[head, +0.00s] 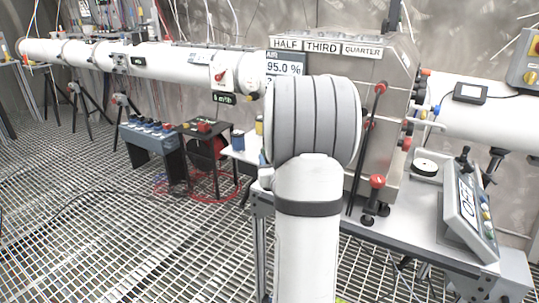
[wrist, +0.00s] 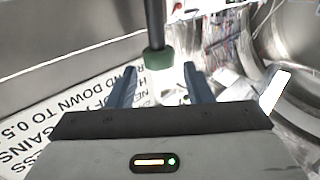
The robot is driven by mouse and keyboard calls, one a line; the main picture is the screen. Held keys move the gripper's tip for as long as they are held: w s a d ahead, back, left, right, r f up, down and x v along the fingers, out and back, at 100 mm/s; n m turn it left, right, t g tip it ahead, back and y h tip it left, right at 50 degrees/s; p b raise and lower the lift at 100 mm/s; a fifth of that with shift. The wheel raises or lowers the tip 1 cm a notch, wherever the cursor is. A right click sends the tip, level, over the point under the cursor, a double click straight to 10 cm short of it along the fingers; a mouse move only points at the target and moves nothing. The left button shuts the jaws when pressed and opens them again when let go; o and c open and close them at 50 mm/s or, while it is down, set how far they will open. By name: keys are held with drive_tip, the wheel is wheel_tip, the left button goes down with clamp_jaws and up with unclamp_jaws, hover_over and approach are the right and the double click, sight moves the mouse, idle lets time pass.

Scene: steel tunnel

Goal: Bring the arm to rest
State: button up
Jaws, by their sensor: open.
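My arm stands upright in the middle of the head view, in front of the steel machine (head: 398,62). My gripper is hidden behind the arm there. In the wrist view my gripper (wrist: 160,72) shows two blue-grey fingers spread apart, with a bright gap between them. A dark rod with a green end (wrist: 158,58) comes down from the top of the picture and ends in line with that gap. I cannot tell how far ahead of the fingers it is; no grip on it shows.
A sign with black lettering (wrist: 50,118) lies left of the fingers, and a round metal opening (wrist: 291,40) is at right. The machine carries red-knobbed levers (head: 377,181). A control panel (head: 468,213) stands on the bench at right. Open grating floor (head: 110,240) lies at left.

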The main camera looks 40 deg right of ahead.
drive_tip(key=shift+s+a, duration=0.3)
drive_tip(key=shift+s, duration=0.35)
drive_tip(key=s+a+r+n+g+y+p, duration=0.1)
drive_tip(key=s+a+r+g+y+p, duration=0.15)
drive_tip(key=a, duration=0.65)
drive_tip(key=s+a+r+n+g+y+p, duration=0.1)
drive_tip(key=a+r+g+y+p, duration=0.2)
drive_tip(key=a, duration=0.6)
drive_tip(key=s+a+r+n+g+y+p, duration=0.1)
drive_tip(key=s+a+g+p, duration=0.1)
drive_tip(key=s+a+g, duration=0.2)
drive_tip(key=s+a+n+g+y+p, duration=0.1)
drive_tip(key=s+a+g, duration=0.3)
drive_tip(key=s+a, duration=0.5)
drive_tip(key=s+n+p, duration=0.1)
drive_tip(key=s, duration=0.4)
drive_tip(key=shift+a+r, duration=0.35)
drive_tip(key=shift+r, duration=0.05)
drive_tip(key=shift+c, duration=0.3)
